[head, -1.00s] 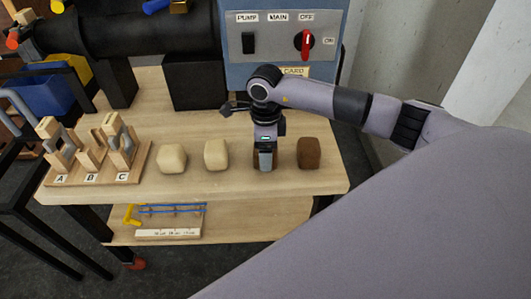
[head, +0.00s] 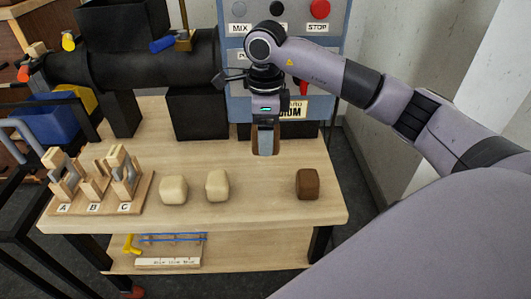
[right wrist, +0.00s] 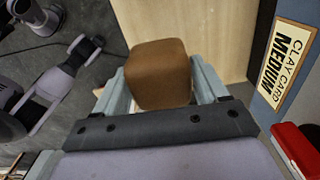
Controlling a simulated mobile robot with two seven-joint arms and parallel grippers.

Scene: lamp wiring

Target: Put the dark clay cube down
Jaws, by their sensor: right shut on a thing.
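My right gripper (head: 266,142) is shut on a brown clay cube (right wrist: 160,72). The right wrist view shows the cube between the two grey fingers (right wrist: 158,88). In the head view the fingers mostly hide it, with brown showing at their sides, and it hangs above the back of the wooden table (head: 230,212). A darker brown cube (head: 307,184) stands on the table at the right, apart from the gripper. Two pale cubes (head: 173,190) (head: 217,185) stand to its left. My left gripper is not in view.
A wooden rack (head: 140,203) marked A, B and C stands at the table's left. A blue machine (head: 238,45) with buttons and a "MEDIUM" card (right wrist: 285,62) stands behind. A black block (head: 197,114) is at the back. The table between the right pale cube and the dark cube is clear.

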